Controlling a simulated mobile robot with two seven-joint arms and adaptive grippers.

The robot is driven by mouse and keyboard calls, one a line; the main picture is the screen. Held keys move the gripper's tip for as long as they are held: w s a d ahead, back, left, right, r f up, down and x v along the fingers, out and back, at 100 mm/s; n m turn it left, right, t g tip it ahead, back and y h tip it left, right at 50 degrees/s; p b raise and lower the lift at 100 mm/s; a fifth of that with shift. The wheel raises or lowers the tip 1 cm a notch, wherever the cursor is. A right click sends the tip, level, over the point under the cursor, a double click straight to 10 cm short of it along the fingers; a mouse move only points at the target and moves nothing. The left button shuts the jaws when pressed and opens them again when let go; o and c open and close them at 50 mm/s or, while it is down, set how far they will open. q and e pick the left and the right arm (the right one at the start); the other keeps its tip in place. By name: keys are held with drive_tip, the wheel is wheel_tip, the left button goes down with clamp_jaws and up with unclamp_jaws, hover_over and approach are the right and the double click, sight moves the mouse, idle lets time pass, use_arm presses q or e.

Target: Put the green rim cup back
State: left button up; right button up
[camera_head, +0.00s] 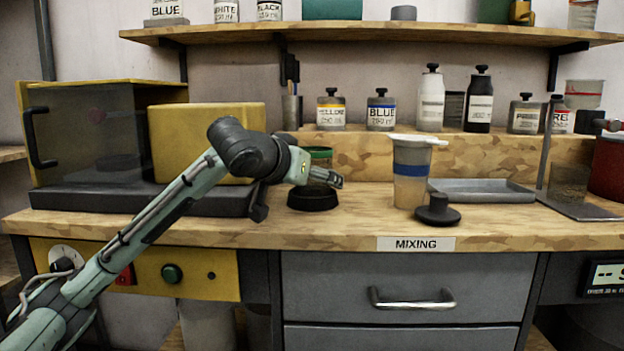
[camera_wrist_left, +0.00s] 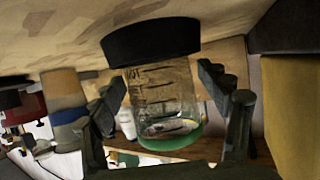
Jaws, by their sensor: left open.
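The green rim cup (camera_head: 320,155) stands upright on the bench. It is clear with graduation marks, and a black round base (camera_head: 313,199) is at its foot. My left gripper (camera_head: 330,178) is at the cup's side and hides part of its body. In the left wrist view, which is upside down, the clear cup (camera_wrist_left: 163,95) shows between the open fingers of my left gripper (camera_wrist_left: 168,105). One finger is on each side, and no firm contact shows. Some material lies inside the cup near its green rim. My right gripper is not in view.
To the right stand a blue-banded cup (camera_head: 411,171) with a white piece across its top, a black knobbed disc (camera_head: 437,211) and a grey tray (camera_head: 482,191). A yellow box (camera_head: 207,140) is behind my arm. Bottles line the back ledge (camera_head: 350,150). The bench front (camera_head: 340,226) is clear.

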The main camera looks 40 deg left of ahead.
use_arm(q)
drive_tip(key=shift+s+r, duration=0.1)
drive_tip(key=shift+r, duration=0.1)
drive_tip(key=v, duration=1.1)
drive_tip(key=shift+s+d, duration=0.1)
drive_tip(key=shift+s, duration=0.25)
